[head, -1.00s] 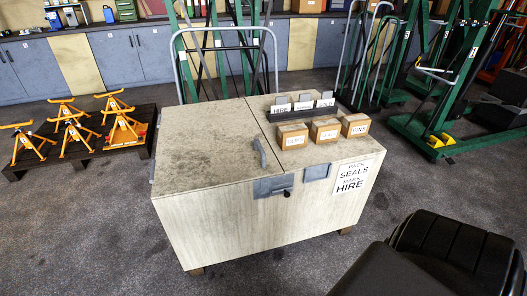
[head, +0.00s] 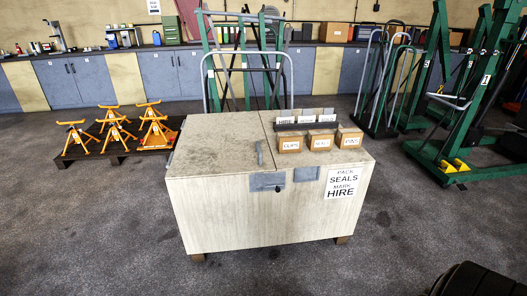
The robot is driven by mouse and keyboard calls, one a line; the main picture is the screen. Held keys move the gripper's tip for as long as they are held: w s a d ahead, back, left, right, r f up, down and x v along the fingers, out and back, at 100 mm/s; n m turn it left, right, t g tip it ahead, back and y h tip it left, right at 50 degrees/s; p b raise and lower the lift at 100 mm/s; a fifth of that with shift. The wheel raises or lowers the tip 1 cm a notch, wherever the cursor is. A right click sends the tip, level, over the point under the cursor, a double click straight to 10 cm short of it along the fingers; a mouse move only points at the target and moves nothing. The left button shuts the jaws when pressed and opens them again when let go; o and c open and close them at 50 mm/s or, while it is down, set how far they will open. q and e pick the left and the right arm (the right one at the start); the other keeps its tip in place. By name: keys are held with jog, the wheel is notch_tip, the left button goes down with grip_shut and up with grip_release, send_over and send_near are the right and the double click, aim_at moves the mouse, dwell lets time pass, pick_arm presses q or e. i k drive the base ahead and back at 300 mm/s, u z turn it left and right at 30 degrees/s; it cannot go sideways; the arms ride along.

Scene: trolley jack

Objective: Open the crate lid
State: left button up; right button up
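The crate (head: 220,215) is a large pale wooden box on short feet in the middle of the head view. Its lid (head: 215,150) is the left part of the top and lies flat and shut. Neither gripper shows. A dark part, probably mine, is at the lower right corner.
Small boxes (head: 320,140) and a card rack (head: 306,120) stand on the crate top's right part. Orange jack stands (head: 118,128) sit on a low pallet at left. Green lifting frames (head: 460,110) stand at right. Floor in front of the crate is clear.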

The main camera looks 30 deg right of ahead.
aim_at(223, 144)
jog(key=z, duration=1.3)
jog(key=i, duration=0.95)
